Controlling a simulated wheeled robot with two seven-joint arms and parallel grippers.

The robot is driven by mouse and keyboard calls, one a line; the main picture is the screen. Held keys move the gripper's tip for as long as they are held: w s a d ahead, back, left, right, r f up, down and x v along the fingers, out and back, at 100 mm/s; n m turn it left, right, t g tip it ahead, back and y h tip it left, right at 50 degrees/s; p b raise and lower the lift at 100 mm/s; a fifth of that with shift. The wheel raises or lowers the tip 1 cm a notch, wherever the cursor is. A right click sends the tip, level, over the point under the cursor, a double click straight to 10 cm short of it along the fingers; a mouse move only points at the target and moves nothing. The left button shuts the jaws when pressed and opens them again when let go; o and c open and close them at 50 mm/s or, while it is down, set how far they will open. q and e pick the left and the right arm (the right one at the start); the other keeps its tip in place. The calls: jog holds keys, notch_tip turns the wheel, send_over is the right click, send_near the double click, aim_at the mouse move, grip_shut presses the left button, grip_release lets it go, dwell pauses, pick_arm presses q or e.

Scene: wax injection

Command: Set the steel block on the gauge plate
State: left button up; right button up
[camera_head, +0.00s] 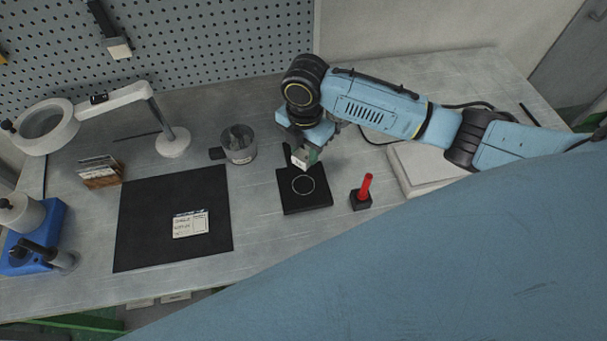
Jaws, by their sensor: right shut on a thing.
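The gauge plate (318,203) is a flat black square with a thin pale ring on it, in the middle of the bench. My right gripper (300,158) reaches in from the right and points down over the plate's back edge. It is shut on the steel block (299,162), a small light-grey piece mostly hidden by the fingers. The block appears just behind the ring; whether it touches the plate I cannot tell. My left gripper is not in view.
A red peg in a black base (361,193) stands close right of the plate. A grey cup (239,146) stands to the left, beside a black mat (140,220) with a card (190,224). A magnifier lamp (172,142) stands behind. A pale slab (405,165) lies right.

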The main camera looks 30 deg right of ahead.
jog(key=shift+n, duration=0.3)
notch_tip(320, 180, down, 10)
jog(key=shift+b, duration=0.35)
jog(key=shift+f, duration=0.1)
jog(key=o, duration=1.2)
jog(key=shift+s, duration=0.1)
jog(key=shift+c, duration=0.2)
notch_tip(320, 180, up, 12)
jog(key=shift+r+p, duration=0.15)
jog(key=shift+p, duration=0.45)
